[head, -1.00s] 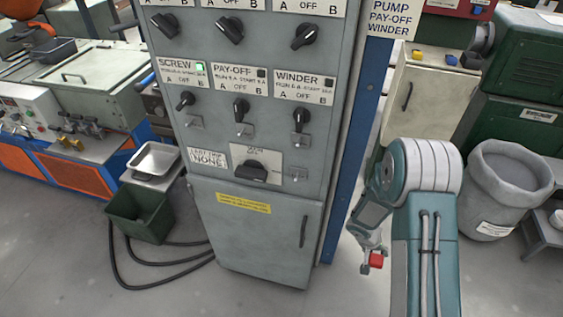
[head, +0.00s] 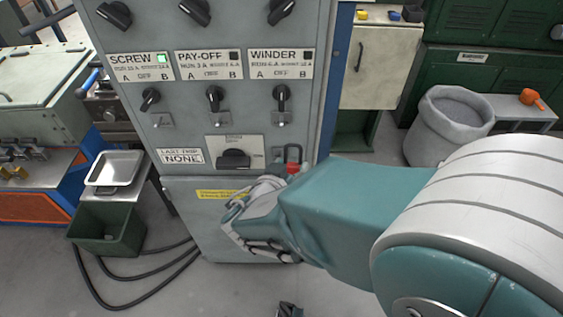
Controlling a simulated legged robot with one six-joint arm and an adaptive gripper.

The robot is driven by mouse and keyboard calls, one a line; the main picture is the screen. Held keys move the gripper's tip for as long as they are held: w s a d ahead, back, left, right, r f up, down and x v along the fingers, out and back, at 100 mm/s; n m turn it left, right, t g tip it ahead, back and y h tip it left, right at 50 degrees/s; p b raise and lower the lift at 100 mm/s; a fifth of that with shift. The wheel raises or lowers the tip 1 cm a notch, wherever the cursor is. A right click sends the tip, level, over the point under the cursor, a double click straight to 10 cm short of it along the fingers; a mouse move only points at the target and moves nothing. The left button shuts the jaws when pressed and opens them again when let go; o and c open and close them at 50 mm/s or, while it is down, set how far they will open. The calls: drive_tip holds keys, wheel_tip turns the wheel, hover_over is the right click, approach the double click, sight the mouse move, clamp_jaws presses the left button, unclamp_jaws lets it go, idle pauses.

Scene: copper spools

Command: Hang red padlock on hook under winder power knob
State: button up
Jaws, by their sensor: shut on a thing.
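The red padlock (head: 293,168) shows at the right edge of the grey cabinet, its shackle pointing up. It stands in my gripper (head: 282,178), which is shut on it; the fingertips are partly hidden by my wrist. The winder power knob (head: 281,95) is black and sits under the WINDER label (head: 281,64). The hook (head: 281,118) is on a small plate just below that knob. In the picture the padlock is below the hook and slightly right of it, apart from it.
Similar hooks sit under the SCREW (head: 151,97) and PAY-OFF (head: 214,97) knobs. A grey bin (head: 448,130) stands at right. Black hoses (head: 130,265) lie on the floor at left.

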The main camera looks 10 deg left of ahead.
drive_tip(key=r, duration=0.1)
drive_tip(key=s+a+r, duration=0.1)
drive_tip(key=a+r+t, duration=0.1)
drive_tip(key=shift+s+y, duration=0.35)
drive_tip(key=shift+y, duration=0.05)
drive_tip(key=shift+w+d, duration=0.15)
drive_tip(key=shift+w, duration=0.25)
drive_tip(key=shift+w+a+f, duration=0.35)
drive_tip(key=shift+w+a, duration=0.05)
drive_tip(key=shift+w, duration=0.9)
drive_tip(key=shift+w+a+f, duration=0.35)
drive_tip(key=shift+w+a, duration=0.05)
drive_tip(key=shift+w, duration=0.95)
drive_tip(key=shift+w+a+f, duration=0.35)
drive_tip(key=shift+w+a, duration=0.05)
drive_tip(key=shift+w, duration=0.9)
